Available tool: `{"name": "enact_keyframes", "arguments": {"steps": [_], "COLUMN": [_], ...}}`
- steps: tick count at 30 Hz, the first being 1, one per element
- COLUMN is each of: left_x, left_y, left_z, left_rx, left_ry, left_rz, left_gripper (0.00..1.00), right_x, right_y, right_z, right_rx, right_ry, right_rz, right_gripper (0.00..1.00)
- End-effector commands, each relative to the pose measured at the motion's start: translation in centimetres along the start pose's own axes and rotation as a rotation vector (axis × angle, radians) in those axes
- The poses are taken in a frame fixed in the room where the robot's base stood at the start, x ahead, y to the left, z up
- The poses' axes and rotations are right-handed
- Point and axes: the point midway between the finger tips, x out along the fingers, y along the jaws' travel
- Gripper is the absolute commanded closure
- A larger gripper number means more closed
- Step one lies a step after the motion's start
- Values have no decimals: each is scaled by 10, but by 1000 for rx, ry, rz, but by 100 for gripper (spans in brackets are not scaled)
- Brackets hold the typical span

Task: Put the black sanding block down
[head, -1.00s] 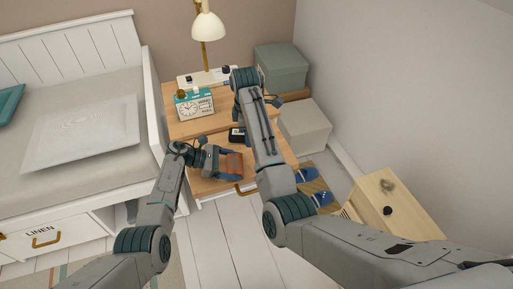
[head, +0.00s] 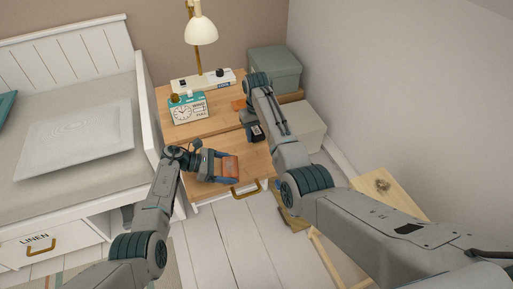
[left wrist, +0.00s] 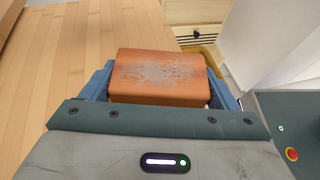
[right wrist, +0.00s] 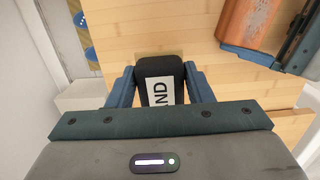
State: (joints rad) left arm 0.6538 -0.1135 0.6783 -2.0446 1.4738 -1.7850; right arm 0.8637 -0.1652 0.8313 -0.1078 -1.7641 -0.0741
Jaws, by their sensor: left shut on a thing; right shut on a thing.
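The black sanding block (right wrist: 160,82) has a white label ending in "ND" in the right wrist view. My right gripper (right wrist: 161,88) is shut on it, with blue fingers at both sides. In the head view the black block (head: 256,133) is over the right part of the wooden desk (head: 215,130); I cannot tell whether it touches the wood. My left gripper (head: 222,168) is shut on an orange-brown block (left wrist: 160,78) with a worn grey top, near the desk's front edge. The right arm hides part of the desk.
A small orange thing (head: 238,104) lies beside the right arm. Boxes (head: 275,70) stand at right, a bed (head: 75,130) at left. Bare wood shows between the clock and left gripper.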

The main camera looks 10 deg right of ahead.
Motion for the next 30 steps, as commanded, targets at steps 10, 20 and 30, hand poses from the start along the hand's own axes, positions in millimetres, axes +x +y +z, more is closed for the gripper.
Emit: {"name": "enact_keyframes", "arguments": {"steps": [10, 20, 30], "left_x": [0, 0, 0], "left_y": [-1, -1, -1], "left_z": [-1, -1, -1], "left_rx": [-2, -1, -1], "left_ry": [1, 1, 1], "left_rz": [-1, -1, -1], "left_gripper": [31, 31, 31], "right_x": [45, 70, 73], "right_y": [0, 0, 0], "right_z": [-2, -5, -5], "right_rx": [-2, -2, -3], "right_ry": [-2, 2, 1], "right_rz": [1, 1, 1], "right_gripper": [84, 84, 42]}}
